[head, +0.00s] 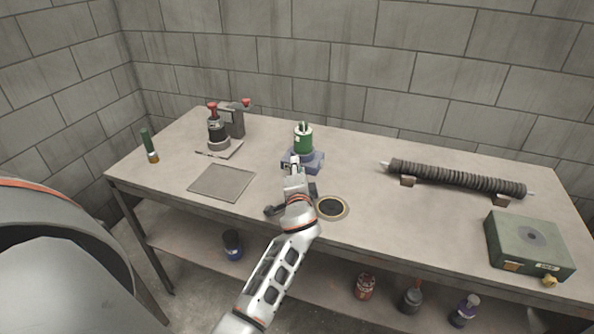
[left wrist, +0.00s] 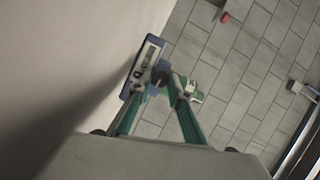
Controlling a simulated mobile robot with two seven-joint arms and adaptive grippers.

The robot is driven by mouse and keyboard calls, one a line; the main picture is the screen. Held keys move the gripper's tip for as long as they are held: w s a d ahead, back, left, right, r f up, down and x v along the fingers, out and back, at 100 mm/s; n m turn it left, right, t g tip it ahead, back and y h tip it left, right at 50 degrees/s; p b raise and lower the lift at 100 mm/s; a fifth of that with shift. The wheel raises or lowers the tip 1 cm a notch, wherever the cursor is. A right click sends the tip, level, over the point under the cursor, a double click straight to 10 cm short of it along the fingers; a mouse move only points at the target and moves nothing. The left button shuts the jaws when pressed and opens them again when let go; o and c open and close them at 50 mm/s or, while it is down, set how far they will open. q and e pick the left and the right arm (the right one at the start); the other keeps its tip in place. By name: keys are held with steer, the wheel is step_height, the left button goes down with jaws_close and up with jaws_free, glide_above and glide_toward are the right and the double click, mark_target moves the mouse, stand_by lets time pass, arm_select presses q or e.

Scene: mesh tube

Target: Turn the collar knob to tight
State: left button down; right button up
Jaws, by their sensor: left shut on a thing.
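A green cylinder (head: 303,138) with a pale top stands upright in a blue-grey collar block (head: 315,160) at the middle of the bench. My left gripper (head: 295,163) is at the near side of this block. In the left wrist view, the fingers of my left gripper (left wrist: 164,88) are closed around a small dark collar knob (left wrist: 160,77) in front of the blue block (left wrist: 135,80). The green and white cylinder shows to the right there (left wrist: 192,90). The knob is hidden behind the gripper in the head view, and I cannot read its setting. My right gripper is out of view.
A round dark port with a tan rim (head: 332,208) lies right of my left wrist. A flat grey plate (head: 222,183), a red-knobbed press (head: 218,130) and a green tube (head: 149,146) are left. A ribbed roller (head: 455,178) and green box (head: 527,246) are right.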

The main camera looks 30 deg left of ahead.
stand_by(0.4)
arm_select(q)
steer(key=c, duration=1.9)
jaws_free()
steer(key=shift+s, duration=0.1)
steer(key=v, duration=0.7)
steer(key=shift+s+d, duration=0.1)
steer(key=shift+d, duration=0.05)
